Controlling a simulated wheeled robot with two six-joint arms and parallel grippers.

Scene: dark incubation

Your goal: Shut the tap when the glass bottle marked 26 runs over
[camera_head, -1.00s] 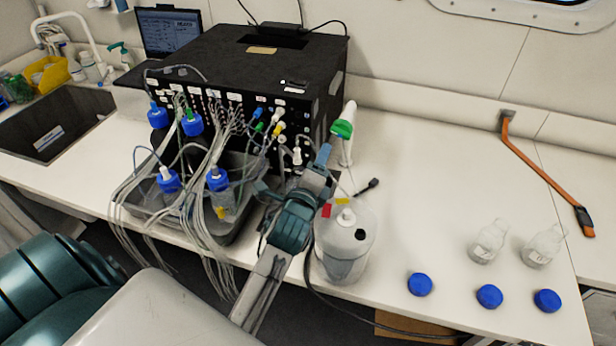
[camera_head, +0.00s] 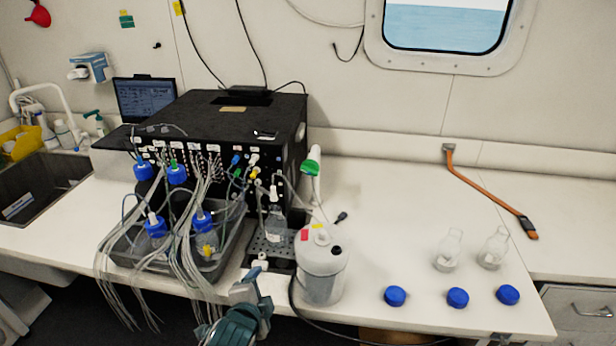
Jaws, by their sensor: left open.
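A clear glass bottle (camera_head: 275,222) stands upright on the dark slotted drip tray (camera_head: 262,246), at the front right corner of the black machine. A white tap (camera_head: 274,192) is right above its neck. I cannot read a number on the bottle, nor tell its water level or whether water runs. My left gripper (camera_head: 254,288) is open and empty at the table's front edge, in front of the drip tray and apart from bottle and tap. My right gripper is not in view.
A white canister (camera_head: 320,268) stands right of the drip tray. A grey bin (camera_head: 228,240) with blue-capped bottles and many tubes is left.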

